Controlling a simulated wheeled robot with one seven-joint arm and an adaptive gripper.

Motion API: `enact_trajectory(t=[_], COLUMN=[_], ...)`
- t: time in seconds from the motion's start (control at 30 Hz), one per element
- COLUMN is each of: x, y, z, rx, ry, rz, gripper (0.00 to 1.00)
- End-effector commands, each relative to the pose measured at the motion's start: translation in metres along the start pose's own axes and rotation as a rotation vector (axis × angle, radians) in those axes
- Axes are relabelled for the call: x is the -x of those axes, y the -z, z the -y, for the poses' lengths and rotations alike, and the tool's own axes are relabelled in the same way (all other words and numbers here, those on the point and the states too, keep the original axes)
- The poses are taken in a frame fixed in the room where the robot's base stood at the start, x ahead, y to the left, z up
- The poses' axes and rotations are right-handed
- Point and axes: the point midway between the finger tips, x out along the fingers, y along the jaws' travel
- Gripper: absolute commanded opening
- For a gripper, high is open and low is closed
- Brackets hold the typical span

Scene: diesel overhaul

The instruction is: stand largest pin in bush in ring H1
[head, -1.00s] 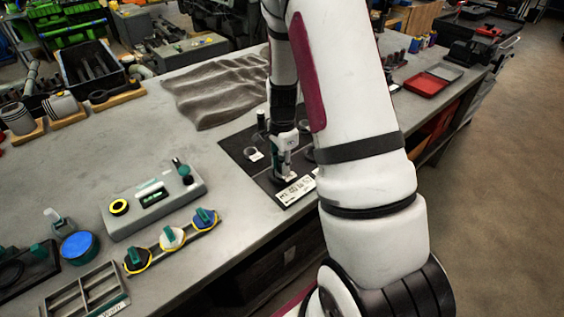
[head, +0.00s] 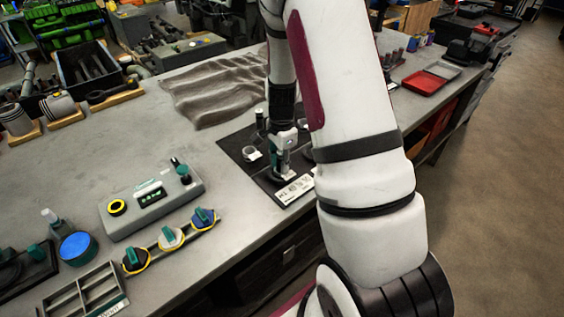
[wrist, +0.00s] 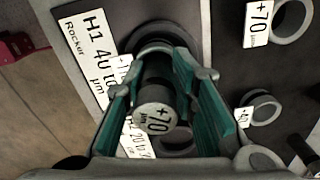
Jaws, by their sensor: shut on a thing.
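My gripper (wrist: 165,95) has green pads and is shut on a dark pin (wrist: 155,118). The end of the pin facing the wrist camera carries a pale label that seems to read +70. In the wrist view a dark ring (wrist: 160,32) lies beyond the fingers, beside a white card (wrist: 88,38) reading H1 and Rocker. The pin's far end is hidden, so I cannot tell whether it is inside a bush or above it. In the head view my gripper (head: 281,163) is low over the dark mat (head: 239,140), mostly side-on.
In the wrist view a grey bush (wrist: 308,30) has a +70 tag (wrist: 257,22), and a smaller bush (wrist: 265,110) lies below it. In the head view a grey gauge box (head: 126,222), knobs (head: 171,239) and a crumpled cloth (head: 215,90) surround the mat.

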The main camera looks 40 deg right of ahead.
Motion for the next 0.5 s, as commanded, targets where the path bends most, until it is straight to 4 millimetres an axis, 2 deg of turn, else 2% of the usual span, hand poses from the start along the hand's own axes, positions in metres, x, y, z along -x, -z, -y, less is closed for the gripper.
enact_trajectory(t=[0.03, 0.3, 0.33, 0.4, 0.43, 0.5], x=[-0.0247, -0.0251, -0.0251, -0.0250, -0.0248, -0.0245], y=[-0.0031, -0.0035, -0.0036, -0.0036, -0.0036, -0.0035], z=[-0.0082, -0.0080, -0.0080, -0.0077, -0.0075, -0.0078], rx=[0.000, 0.000, 0.000, 0.001, 0.001, 0.001], ry=[-0.033, -0.033, -0.033, -0.032, -0.031, -0.032], rz=[0.002, 0.002, 0.003, 0.002, 0.002, 0.002], gripper=[0.00, 0.00, 0.30, 0.46, 0.50, 0.50])
